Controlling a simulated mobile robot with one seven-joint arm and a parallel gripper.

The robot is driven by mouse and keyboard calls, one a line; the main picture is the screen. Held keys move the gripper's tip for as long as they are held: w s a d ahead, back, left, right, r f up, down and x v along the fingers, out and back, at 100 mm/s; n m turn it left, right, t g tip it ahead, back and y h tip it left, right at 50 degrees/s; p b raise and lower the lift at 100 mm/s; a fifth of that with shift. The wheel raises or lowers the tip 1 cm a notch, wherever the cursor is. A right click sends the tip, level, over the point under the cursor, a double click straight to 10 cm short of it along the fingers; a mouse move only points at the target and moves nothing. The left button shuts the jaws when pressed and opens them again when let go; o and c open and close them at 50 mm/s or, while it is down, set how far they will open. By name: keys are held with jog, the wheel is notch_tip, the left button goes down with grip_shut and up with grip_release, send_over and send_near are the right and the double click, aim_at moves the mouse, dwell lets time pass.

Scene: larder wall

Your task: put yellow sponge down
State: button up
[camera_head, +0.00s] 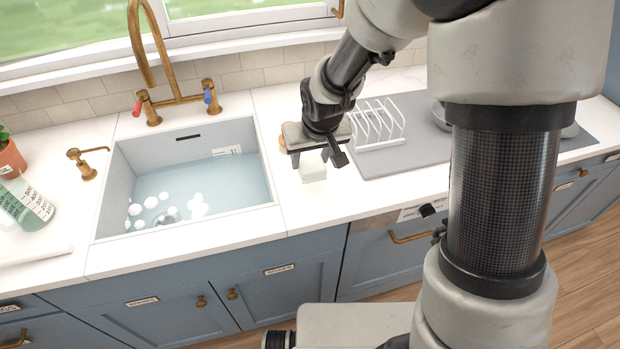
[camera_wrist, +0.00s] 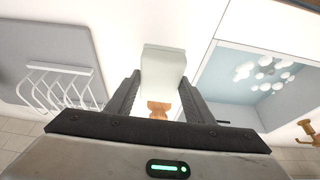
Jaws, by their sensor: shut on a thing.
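My gripper (camera_head: 318,158) is over the white counter between the sink and the dish rack. It is shut on a pale, greenish-white block (camera_head: 313,170). In the wrist view the block (camera_wrist: 163,66) sits between the two dark fingertips (camera_wrist: 160,80). No clearly yellow sponge shows; the held block looks pale rather than yellow. The block is close to the counter (camera_head: 330,205), but I cannot tell whether it touches it.
A tan wooden item (camera_wrist: 158,107) lies on the counter behind the gripper. The sink (camera_head: 200,185) with sudsy water is to the left. A white dish rack (camera_head: 377,125) on a grey mat (camera_head: 425,150) is to the right. The counter in front is clear.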

jog(key=shift+f, duration=2.85)
jog(key=shift+f+b, duration=0.2)
jog(key=shift+b, duration=0.15)
jog(key=o, duration=0.9)
jog(key=shift+r, duration=0.1)
